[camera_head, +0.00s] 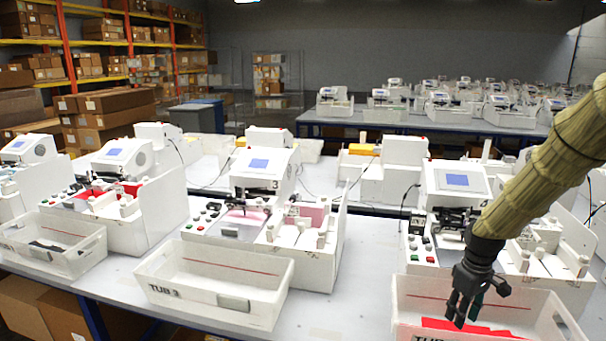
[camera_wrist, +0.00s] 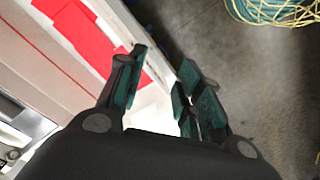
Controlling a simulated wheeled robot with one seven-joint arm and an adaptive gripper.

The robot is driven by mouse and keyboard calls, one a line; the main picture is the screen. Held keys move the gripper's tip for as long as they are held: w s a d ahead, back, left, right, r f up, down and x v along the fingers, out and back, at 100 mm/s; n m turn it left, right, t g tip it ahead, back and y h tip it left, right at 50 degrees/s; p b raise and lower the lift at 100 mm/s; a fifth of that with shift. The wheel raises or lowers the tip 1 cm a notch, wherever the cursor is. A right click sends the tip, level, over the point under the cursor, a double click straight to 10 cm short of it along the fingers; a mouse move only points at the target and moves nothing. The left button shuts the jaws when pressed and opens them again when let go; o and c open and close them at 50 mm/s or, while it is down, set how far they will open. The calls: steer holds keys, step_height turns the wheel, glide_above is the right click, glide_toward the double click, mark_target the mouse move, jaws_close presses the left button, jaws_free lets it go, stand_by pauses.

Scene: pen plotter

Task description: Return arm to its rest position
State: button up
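My arm comes in from the right in the head view, and my gripper (camera_head: 463,308) points down over the front of the white tub at the right (camera_head: 410,290). Red pieces (camera_head: 470,327) lie in that tub. In the wrist view my gripper (camera_wrist: 160,95) has its teal-padded fingers spread apart, with nothing between them. The red pieces (camera_wrist: 85,35) show there past the left finger, inside the tub. How far the fingertips are above the tub's rim I cannot tell.
White plotter machines stand along the table; one marked 4 (camera_head: 455,180) is behind my gripper. In the wrist view, bare floor (camera_wrist: 270,80) and a coil of yellow-green cord (camera_wrist: 270,8) lie at the right.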

steer(key=s+a+f+m+b, duration=0.1)
steer(key=s+a+f, duration=0.3)
steer(key=f, duration=0.5)
steer(key=s+a+f+b, duration=0.1)
steer(key=s+a+f, duration=0.35)
steer(key=f, duration=0.45)
steer(key=s+a+f+m+b, duration=0.1)
steer(key=s+a+f, duration=0.2)
steer(key=s+f, duration=0.3)
steer(key=s+a+f+m+b, duration=0.1)
steer(key=s+f, duration=0.6)
steer(key=s, duration=0.7)
steer(key=s+a+f+m+b, duration=0.2)
steer(key=s+a+f, duration=0.3)
steer(key=s, duration=0.5)
steer(key=shift+s+a+f, duration=0.15)
steer(key=shift+f, duration=0.8)
